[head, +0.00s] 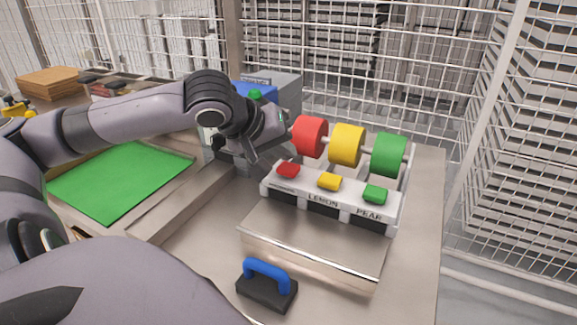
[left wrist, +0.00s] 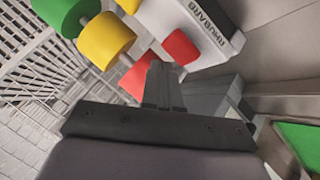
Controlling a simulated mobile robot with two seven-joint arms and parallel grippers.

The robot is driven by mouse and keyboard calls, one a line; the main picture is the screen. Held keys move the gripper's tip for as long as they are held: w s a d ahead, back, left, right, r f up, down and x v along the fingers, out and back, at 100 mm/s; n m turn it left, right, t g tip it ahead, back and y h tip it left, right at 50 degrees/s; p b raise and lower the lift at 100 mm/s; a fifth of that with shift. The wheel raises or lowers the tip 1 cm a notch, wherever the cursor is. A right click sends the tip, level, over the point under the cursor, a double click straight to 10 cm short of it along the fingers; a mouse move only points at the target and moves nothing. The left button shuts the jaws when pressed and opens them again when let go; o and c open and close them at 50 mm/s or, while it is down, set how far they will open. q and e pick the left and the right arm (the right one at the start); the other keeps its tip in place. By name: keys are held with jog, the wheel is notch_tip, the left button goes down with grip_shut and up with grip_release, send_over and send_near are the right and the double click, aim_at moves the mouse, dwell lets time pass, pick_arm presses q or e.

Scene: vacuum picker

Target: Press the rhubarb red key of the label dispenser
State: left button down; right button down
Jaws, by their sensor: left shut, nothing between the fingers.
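The label dispenser (head: 347,206) is a white block with red, yellow and green rolls behind its keys. The rhubarb red key (head: 288,170) is at its left end, beside the yellow key (head: 329,182) and the green key (head: 375,194). In the left wrist view the red key (left wrist: 181,48) lies just past the fingertips, with the word RHUBARB beside it. My left gripper (head: 272,168) is shut and empty, close to the red key on its left side. The fingers also show in the left wrist view (left wrist: 158,72). I cannot tell whether they touch the key. My right gripper is not in view.
A blue-handled black block (head: 266,284) stands on the metal table in front of the dispenser. A green mat (head: 120,182) lies at the left. A grey machine with a blue part (head: 285,92) stands behind my left wrist. Wire mesh fencing closes off the back.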

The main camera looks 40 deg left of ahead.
aim_at(284, 168)
pick_arm(q)
jog(key=shift+f, duration=0.4)
jog(key=shift+f+b, duration=0.5)
jog(key=shift+b, duration=0.15)
dwell(0.4)
jog(key=shift+r, duration=0.15)
jog(key=shift+r+p, duration=0.8)
jog(key=shift+p, duration=0.15)
notch_tip(284, 168, up, 5)
jog(key=p, duration=0.5)
jog(key=shift+r, duration=0.1)
dwell(1.2)
